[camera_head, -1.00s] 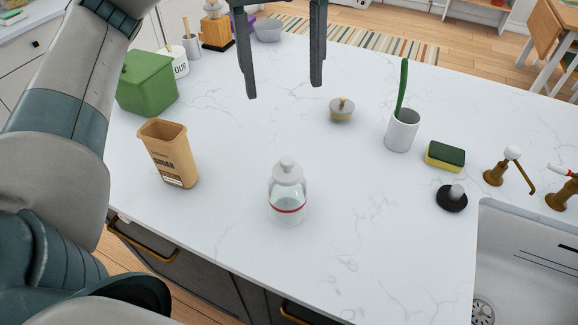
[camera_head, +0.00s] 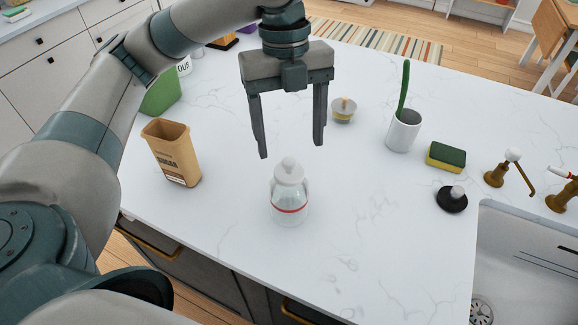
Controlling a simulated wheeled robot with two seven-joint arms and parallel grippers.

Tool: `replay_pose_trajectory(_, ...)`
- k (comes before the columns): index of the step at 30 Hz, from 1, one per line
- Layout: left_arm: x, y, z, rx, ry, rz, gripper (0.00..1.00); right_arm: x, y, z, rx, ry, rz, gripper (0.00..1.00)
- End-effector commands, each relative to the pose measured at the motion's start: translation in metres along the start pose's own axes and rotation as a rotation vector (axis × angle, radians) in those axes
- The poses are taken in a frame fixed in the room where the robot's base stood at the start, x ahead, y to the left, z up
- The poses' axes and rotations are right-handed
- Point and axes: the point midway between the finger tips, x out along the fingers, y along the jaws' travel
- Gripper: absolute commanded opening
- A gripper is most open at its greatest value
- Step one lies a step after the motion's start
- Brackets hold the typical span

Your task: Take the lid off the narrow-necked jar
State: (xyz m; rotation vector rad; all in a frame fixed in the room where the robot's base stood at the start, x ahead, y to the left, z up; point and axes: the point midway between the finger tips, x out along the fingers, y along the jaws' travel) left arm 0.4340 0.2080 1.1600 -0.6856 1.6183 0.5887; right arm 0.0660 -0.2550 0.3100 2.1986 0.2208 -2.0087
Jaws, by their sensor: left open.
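The narrow-necked jar (camera_head: 289,207) is clear glass with a red band and stands upright on the white counter. Its pale grey lid (camera_head: 289,172), topped by a round knob, sits on the jar's neck. My left gripper (camera_head: 291,152) is open and empty, pointing down. Its two dark fingers are spread to either side of the lid's knob in the picture, with the tips a little higher in the picture than the lid, not touching it. My right gripper is not in view.
A tan open sugar canister (camera_head: 172,152) stands left of the jar, with a green box (camera_head: 160,98) behind my arm. A small lidded bowl (camera_head: 343,109), a white cup (camera_head: 403,131), a sponge (camera_head: 446,157) and a black stopper (camera_head: 452,199) lie right. The counter around the jar is clear.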

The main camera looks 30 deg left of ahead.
Motion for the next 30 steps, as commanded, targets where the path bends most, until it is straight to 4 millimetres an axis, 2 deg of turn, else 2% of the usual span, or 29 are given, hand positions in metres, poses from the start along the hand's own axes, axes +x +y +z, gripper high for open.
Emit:
replay_pose_trajectory(5, 0.012, 0.001, 0.0, 0.001, -0.001, 0.001, 0.68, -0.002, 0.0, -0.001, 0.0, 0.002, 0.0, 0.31)
replay_pose_trajectory(20, 0.02, 0.001, 0.002, -0.001, 0.001, 0.002, 0.68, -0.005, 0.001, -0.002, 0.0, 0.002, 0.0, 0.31)
replay_pose_trajectory(30, 0.056, 0.003, 0.009, 0.001, 0.001, 0.003, 0.68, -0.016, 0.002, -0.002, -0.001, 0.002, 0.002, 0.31)
